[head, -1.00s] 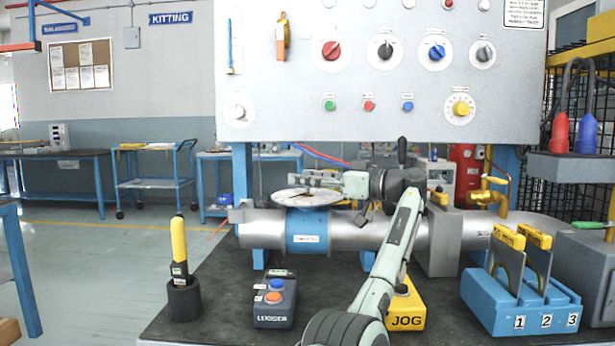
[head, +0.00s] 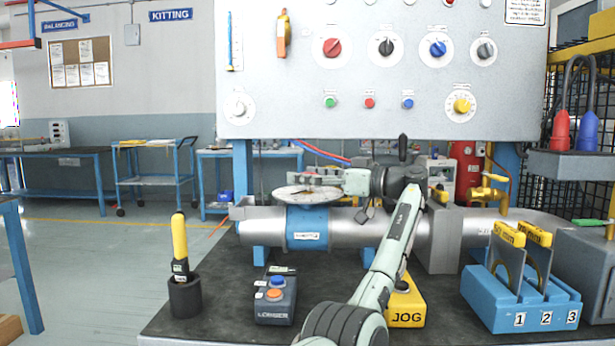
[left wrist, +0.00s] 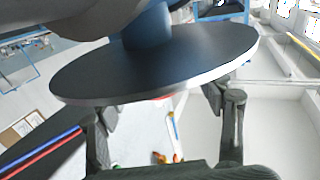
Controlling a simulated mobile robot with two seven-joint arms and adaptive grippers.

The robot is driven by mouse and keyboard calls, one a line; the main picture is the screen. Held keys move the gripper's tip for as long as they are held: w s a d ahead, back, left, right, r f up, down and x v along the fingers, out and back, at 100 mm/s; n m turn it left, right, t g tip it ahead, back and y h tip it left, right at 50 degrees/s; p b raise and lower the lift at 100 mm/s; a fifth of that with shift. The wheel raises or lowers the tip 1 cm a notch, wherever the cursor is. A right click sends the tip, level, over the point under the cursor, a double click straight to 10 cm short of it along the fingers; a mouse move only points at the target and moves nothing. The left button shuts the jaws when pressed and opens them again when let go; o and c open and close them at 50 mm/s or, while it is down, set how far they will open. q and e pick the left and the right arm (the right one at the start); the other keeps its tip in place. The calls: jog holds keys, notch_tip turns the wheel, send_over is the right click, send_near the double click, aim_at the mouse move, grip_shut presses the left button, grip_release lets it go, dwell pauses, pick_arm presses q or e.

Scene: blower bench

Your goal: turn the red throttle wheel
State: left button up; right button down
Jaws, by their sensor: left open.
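A flat round disc (head: 306,194) sits on top of the blue collar (head: 306,228) of the horizontal pipe. Its face is pale with brownish marks and does not look clearly red. My left gripper (head: 315,180) is at the disc's top. In the left wrist view the grey disc (left wrist: 160,65) fills the upper middle, and the open fingers of my left gripper (left wrist: 165,108) stand on both sides near its rim, with nothing seen held between them. A small red patch (left wrist: 165,96) shows at the disc's edge, mostly hidden. Contact cannot be told. My right gripper is not in view.
A panel with knobs (head: 380,80) hangs above the pipe. On the dark bench stand a yellow-handled tool in a holder (head: 185,298), a two-button box (head: 275,300), the yellow JOG box (head: 406,305) and a blue numbered rack (head: 525,305). Bare bench lies front left.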

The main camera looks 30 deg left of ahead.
pick_arm(q)
jog(key=w+d, duration=0.1)
jog(key=d, duration=1.1)
jog(key=shift+w, duration=0.2)
